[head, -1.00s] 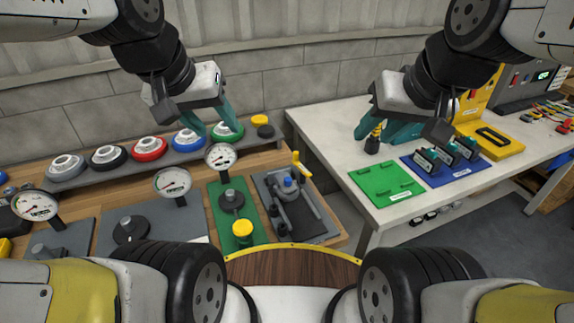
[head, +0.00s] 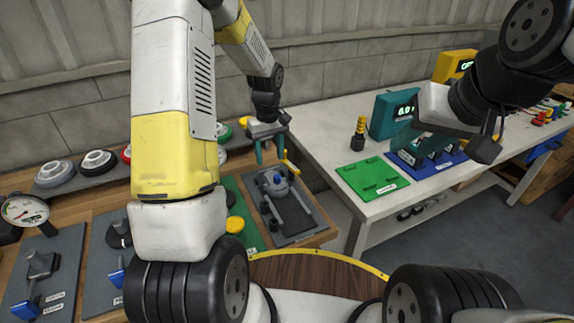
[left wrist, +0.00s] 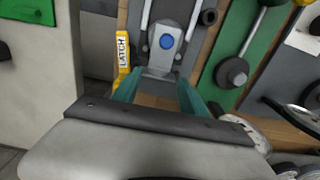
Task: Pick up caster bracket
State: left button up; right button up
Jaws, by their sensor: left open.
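Several dark upright pieces, which look like the brackets, stand on the blue mat (head: 452,161) in the head view. They are partly hidden behind my right gripper, and I cannot read their labels. My left gripper (head: 270,160) is open and empty over the grey fixture (head: 304,222), which has a blue button and a yellow latch. In the left wrist view, its two teal fingers (left wrist: 158,92) are apart, with the blue button (left wrist: 167,41) beyond them. My right gripper (head: 425,138) hangs over the blue mat, seen side-on; its finger gap is not clear.
A green mat (head: 372,179) lies empty on the white table, near a black-and-yellow post (head: 358,132) and a teal display box (head: 388,116). A yellow latch bar (left wrist: 124,66) stands beside the left fingers. A gap separates the wooden bench from the white table.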

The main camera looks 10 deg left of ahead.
aim_at(271, 173)
pick_arm(q)
notch_tip(271, 173, down, 8)
jog(key=shift+d+f, duration=0.1)
dwell(0.4)
grip_shut()
